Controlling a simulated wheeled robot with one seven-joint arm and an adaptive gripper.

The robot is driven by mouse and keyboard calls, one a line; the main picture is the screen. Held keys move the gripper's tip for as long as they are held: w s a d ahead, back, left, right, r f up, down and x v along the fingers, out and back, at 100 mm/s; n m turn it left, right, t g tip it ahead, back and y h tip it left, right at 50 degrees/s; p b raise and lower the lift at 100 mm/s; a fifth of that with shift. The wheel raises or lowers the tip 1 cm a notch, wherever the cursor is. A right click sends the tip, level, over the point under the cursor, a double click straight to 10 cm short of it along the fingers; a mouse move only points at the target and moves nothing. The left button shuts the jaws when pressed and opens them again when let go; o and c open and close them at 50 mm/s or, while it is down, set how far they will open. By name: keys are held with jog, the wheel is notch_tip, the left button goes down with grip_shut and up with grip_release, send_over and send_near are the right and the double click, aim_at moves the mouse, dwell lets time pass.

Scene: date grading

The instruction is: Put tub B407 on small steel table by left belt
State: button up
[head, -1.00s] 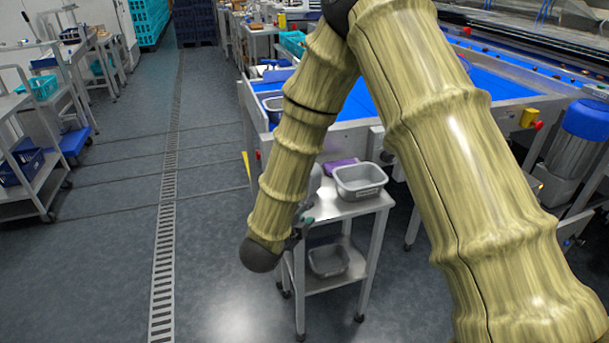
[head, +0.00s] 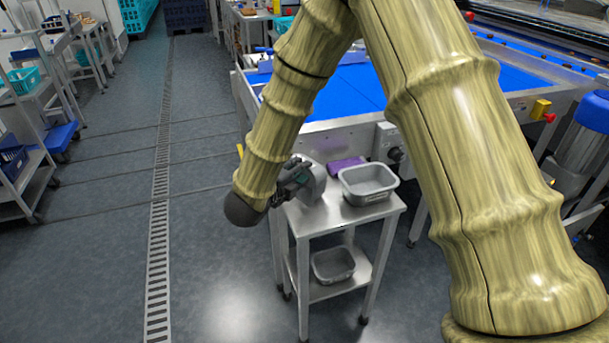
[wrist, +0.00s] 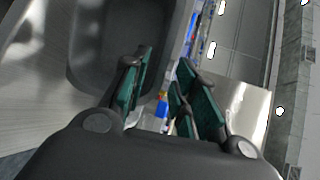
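My gripper (head: 300,178) is at the left edge of the small steel table (head: 325,222). A grey tub (head: 315,183), tipped on its side, is at its fingers. Another grey tub (head: 368,184) stands upright on the right part of the tabletop. A third grey tub (head: 333,265) is on the lower shelf.
A purple cloth (head: 346,165) lies at the back of the tabletop. The blue belt (head: 348,95) and its steel frame are behind the table. Open floor with a drain (head: 159,240) lies to the left. Carts stand at far left.

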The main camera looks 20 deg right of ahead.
aim_at(313, 160)
jog(key=shift+p+x, duration=0.3)
jog(key=shift+x, duration=2.85)
jog(key=shift+w+a+f, duration=0.1)
jog(key=shift+w+a, duration=0.05)
jog(key=shift+c, duration=0.3)
grip_shut()
